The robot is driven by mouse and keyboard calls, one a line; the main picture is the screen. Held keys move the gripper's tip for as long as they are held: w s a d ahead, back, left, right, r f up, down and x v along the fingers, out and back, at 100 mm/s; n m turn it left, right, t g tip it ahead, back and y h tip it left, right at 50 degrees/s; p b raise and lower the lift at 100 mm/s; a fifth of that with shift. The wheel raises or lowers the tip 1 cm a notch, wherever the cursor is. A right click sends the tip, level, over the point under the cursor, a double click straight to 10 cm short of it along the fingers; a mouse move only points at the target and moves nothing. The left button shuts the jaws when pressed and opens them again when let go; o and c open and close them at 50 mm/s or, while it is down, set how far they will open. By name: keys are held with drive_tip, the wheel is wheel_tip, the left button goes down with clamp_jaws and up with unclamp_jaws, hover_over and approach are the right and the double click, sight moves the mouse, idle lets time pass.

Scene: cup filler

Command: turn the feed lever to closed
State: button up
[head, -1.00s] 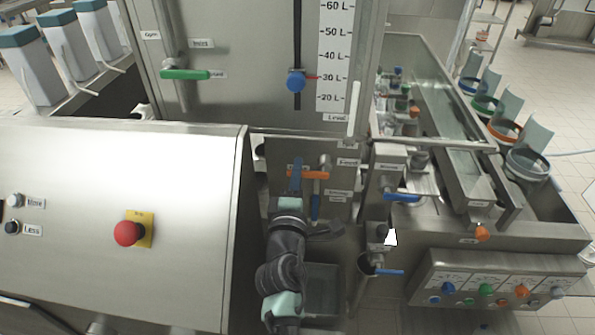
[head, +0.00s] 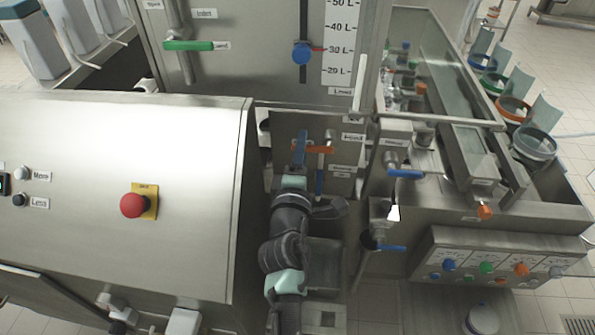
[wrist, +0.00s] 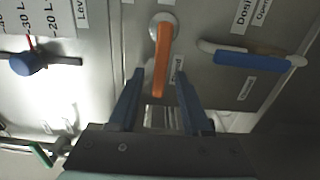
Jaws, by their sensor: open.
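An orange-handled lever (wrist: 161,62) sits on a steel panel; I take it as the feed lever, though its label is not clearly readable. In the head view this orange lever (head: 323,149) lies sideways, its handle pointing left from the pivot. In the wrist view it hangs down from a round pivot. My gripper (wrist: 160,80) is open, with its blue fingers either side of the orange handle and a visible gap on each side. In the head view my gripper (head: 300,147) partly hides the handle's left end. I cannot tell whether a finger touches it.
A blue lever (wrist: 252,60) is close on the same panel. A blue level knob (head: 302,52) and a green lever (head: 188,45) are above. Another blue lever (head: 405,174) stands to the right. A steel cabinet with a red button (head: 133,205) fills the left side.

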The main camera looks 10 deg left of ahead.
drive_tip(key=s, duration=1.2)
drive_tip(key=w+d+r+m+t+h, duration=0.15)
drive_tip(key=r+m, duration=0.35)
drive_tip(key=r, duration=0.7)
drive_tip(key=d+r+m+t, duration=0.3)
drive_tip(key=r+m, duration=0.1)
drive_tip(key=r, duration=0.8)
drive_tip(key=s+r+m+t, duration=0.1)
drive_tip(key=s+r+m, duration=0.2)
drive_tip(key=r, duration=0.4)
drive_tip(key=s+r+m+t+y, duration=0.1)
drive_tip(key=s+r+m+t, duration=0.1)
drive_tip(key=s+r, duration=0.3)
drive_tip(key=s+d+r+m+t, duration=0.1)
drive_tip(key=s+r+m, duration=0.3)
drive_tip(key=r, duration=0.7)
drive_tip(key=shift+s+r+t, duration=0.25)
drive_tip(key=shift+s+t, duration=0.1)
drive_tip(key=shift+t, duration=0.1)
drive_tip(key=shift+y, duration=0.25)
